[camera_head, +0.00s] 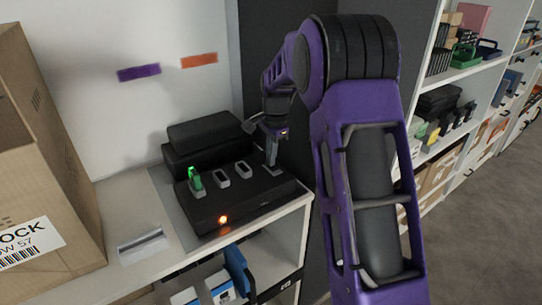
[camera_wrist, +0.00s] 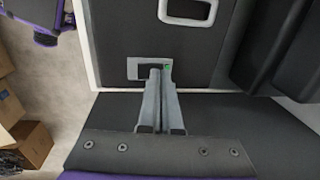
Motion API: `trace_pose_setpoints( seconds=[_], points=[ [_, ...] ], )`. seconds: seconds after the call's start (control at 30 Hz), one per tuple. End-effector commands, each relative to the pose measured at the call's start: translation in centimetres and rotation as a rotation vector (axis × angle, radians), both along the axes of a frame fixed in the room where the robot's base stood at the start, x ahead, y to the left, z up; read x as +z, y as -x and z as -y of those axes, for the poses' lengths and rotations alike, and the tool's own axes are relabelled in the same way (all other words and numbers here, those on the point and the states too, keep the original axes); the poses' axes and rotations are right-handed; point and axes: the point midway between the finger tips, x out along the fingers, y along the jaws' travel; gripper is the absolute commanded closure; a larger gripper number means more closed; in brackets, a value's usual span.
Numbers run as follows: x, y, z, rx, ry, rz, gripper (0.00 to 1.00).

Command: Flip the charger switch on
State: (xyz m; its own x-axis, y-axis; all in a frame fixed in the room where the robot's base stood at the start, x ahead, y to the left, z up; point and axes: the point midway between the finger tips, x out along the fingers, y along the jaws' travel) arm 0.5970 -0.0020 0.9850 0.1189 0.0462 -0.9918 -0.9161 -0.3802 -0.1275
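The charger (camera_head: 245,202) is a black box on the white counter, with a row of slots on its top. A green device (camera_head: 195,178) stands in its left slot. An orange-red light (camera_head: 223,219) glows on its front. My gripper (camera_head: 271,160) points down over the charger's right end. In the wrist view my gripper (camera_wrist: 157,72) has its fingers together, tips at the switch, partly covering it. I cannot tell whether they touch it.
A large cardboard carton (camera_head: 45,170) stands at the left. Black cases (camera_head: 205,142) are stacked behind the charger. A flat grey item (camera_head: 142,246) lies on the counter in front. A dark panel rises close on the right, with stocked shelves (camera_head: 455,100) beyond.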

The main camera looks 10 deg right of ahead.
Motion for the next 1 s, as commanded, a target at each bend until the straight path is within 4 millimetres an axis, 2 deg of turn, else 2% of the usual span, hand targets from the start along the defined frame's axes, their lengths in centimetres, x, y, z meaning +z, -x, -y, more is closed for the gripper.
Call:
trace_pose_setpoints(
  seconds=[0.03,0.4,0.73,0.87,1.0],
  points=[
    [-0.5,0.3,0.0,0.0,-0.001,-0.009,1.0],
    [-0.3,1.7,0.6,-0.001,0.0,-0.014,1.0],
    [0.0,1.6,0.7,-0.002,0.0,-0.009,1.0],
    [1.2,1.7,0.7,-0.001,0.0,-0.006,1.0],
    [4.0,1.9,0.8,-0.001,0.0,-0.002,1.0]
  ],
)
